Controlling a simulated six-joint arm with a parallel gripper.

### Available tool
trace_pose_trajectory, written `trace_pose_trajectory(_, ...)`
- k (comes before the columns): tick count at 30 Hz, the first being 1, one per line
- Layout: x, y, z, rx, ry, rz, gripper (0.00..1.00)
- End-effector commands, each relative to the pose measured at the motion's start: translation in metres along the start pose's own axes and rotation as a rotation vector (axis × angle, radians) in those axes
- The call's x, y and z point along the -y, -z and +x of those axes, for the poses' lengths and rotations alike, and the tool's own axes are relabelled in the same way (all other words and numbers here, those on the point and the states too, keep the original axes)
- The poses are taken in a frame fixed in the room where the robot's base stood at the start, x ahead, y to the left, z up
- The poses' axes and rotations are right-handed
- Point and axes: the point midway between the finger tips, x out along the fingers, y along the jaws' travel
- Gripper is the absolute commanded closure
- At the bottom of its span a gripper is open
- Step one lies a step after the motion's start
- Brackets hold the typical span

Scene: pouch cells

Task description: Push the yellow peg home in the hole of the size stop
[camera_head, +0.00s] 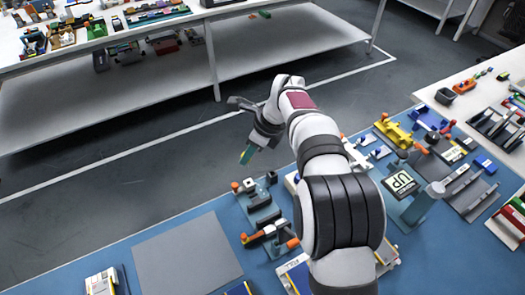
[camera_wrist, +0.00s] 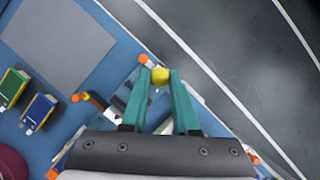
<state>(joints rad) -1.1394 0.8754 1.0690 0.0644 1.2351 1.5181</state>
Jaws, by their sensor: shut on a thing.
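My gripper (camera_head: 246,155) is over the far edge of the blue bench, seen in the head view with its teal fingers pointing down. In the wrist view, the gripper (camera_wrist: 160,78) is shut on the yellow peg (camera_wrist: 160,75), whose round yellow end shows between the fingertips. In the head view the peg is too small to tell clearly from the fingers. I cannot tell which fixture is the size stop, and its hole does not show. Parts of a fixture under the fingers are hidden in the wrist view.
Dark fixtures with orange knobs (camera_head: 258,195) stand on the blue bench below my gripper. A bare grey mat (camera_head: 188,258) lies to their left. More fixtures, including a yellow one (camera_head: 393,133), stand to the right of my arm. Dark floor lies beyond the bench edge.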

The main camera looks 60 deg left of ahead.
Motion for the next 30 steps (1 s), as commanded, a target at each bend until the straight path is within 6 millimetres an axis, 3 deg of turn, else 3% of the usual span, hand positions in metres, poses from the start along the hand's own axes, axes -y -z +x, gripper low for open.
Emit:
trace_pose_trajectory(5, 0.000, 0.002, 0.003, 0.000, 0.000, 0.000, 1.00)
trace_pose_trajectory(18, 0.000, 0.020, 0.047, 0.000, -0.001, 0.000, 1.00)
trace_pose_trajectory(30, 0.001, 0.023, 0.053, 0.000, 0.000, -0.001, 1.00)
